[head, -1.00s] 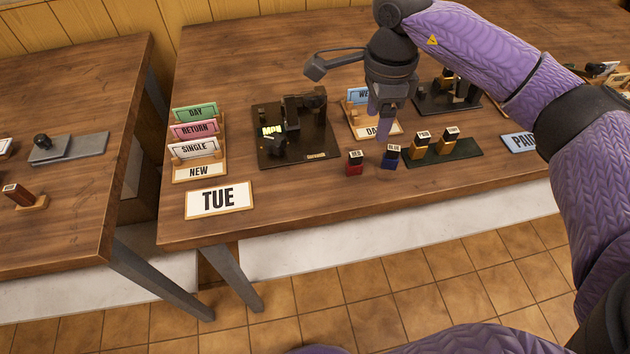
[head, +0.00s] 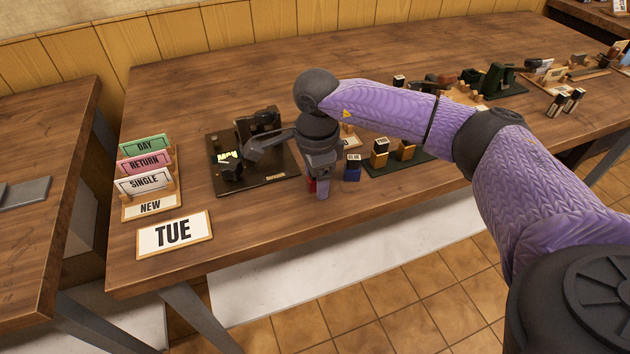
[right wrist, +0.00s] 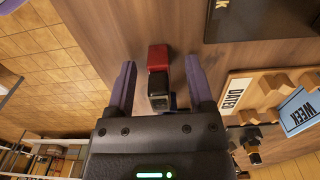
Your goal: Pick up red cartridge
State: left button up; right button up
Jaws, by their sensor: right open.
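The red cartridge (head: 311,185) stands on the wooden table near its front edge, mostly hidden behind my right gripper in the head view. In the right wrist view the red cartridge (right wrist: 158,57) shows with its dark end towards me, between the two purple fingers. My right gripper (head: 322,188) is open and low over it. Its fingers (right wrist: 159,66) lie on either side of the cartridge, with a gap on each side. My left gripper is not in view.
A blue cartridge (head: 352,172) stands close to the right of my gripper. Gold cartridges (head: 379,159) stand on a green tray (head: 415,164) further right. A black press (head: 222,185) is behind left. A TUE sign (head: 174,233) lies front left, near a card rack (head: 150,205).

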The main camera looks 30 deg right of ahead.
jog(key=c, duration=0.8)
grip_shut()
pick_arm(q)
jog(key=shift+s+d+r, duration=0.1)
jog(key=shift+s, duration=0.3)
